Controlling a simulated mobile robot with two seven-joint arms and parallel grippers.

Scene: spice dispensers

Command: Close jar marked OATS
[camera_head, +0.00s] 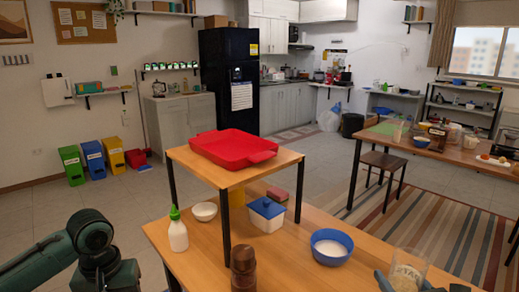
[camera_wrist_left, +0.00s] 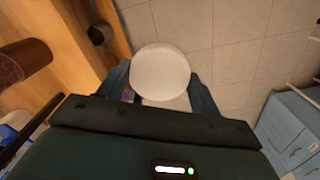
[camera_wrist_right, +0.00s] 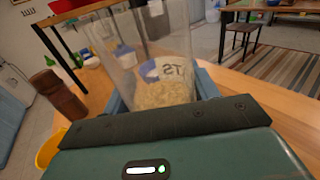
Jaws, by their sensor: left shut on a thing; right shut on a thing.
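The clear jar (camera_head: 408,270) stands at the bottom right of the head view, with part of its dark lettering showing. In the right wrist view the jar (camera_wrist_right: 150,50) shows the letters "TS" and pale oats at its bottom, and no lid is seen on it. My right gripper (camera_wrist_right: 160,90) is shut on the jar's sides. In the left wrist view my left gripper (camera_wrist_left: 160,82) is shut on a round whitish lid (camera_wrist_left: 160,70), seen face-on above the floor beside the wooden table. The left gripper's fingers are out of the head view.
A brown mill (camera_head: 243,268) stands near the table's front edge. A blue bowl (camera_head: 331,247), a blue-lidded container (camera_head: 267,214), a white bowl (camera_head: 204,211) and a green-capped bottle (camera_head: 177,232) are on the table (camera_head: 290,270). A red tray (camera_head: 233,148) sits on the raised shelf.

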